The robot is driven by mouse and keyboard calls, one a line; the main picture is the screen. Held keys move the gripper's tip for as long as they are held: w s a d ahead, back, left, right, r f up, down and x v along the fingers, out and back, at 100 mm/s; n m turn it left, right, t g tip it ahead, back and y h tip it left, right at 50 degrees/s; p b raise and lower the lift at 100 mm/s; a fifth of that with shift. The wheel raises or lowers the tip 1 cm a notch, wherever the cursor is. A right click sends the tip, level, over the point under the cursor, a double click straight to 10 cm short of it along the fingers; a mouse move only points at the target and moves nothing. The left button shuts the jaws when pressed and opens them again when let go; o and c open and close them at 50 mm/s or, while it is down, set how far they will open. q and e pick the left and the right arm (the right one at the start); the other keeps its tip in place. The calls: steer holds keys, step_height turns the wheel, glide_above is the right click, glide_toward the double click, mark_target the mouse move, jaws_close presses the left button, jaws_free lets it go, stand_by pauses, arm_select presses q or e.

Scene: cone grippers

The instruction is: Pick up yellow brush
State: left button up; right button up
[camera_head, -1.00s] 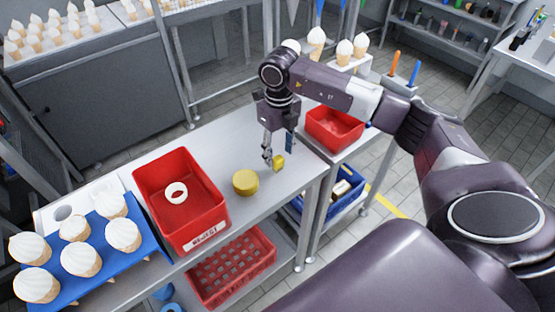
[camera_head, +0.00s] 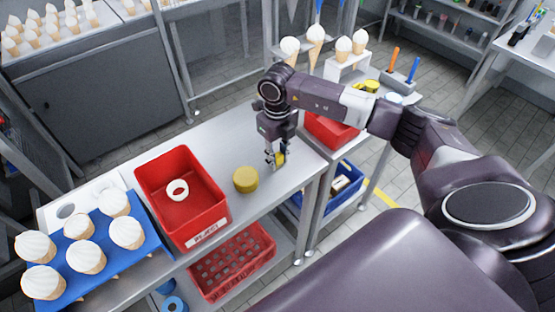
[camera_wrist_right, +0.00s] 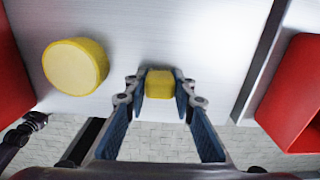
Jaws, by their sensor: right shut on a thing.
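A small yellow block (camera_head: 281,159) is at the right end of the metal table; I see no bristles or handle, so I cannot tell for sure that it is the yellow brush. My right gripper (camera_head: 276,160) points down and is shut on it. In the right wrist view the yellow block (camera_wrist_right: 160,85) sits between the two blue finger pads of the gripper (camera_wrist_right: 160,88). Whether it still touches the table is unclear. A round yellow disc (camera_head: 245,180) stands to the left, apart from the gripper; it also shows in the right wrist view (camera_wrist_right: 75,67). My left gripper is not in view.
A red bin (camera_head: 215,215) with a white ring (camera_head: 177,190) stands left of the disc. A blue tray (camera_head: 150,232) holds several cones. Another red bin (camera_head: 330,132) is on the side table beyond a gap, with cones and other yellow items (camera_head: 370,86) behind it.

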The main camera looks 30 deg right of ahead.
steer(key=shift+r, duration=0.5)
step_height(320, 180, up, 12)
steer(key=b, duration=0.4)
step_height(320, 180, up, 7)
glide_above(277, 155)
steer(key=shift+p, duration=0.3)
steer(key=o, duration=0.5)
steer(key=c, duration=0.5)
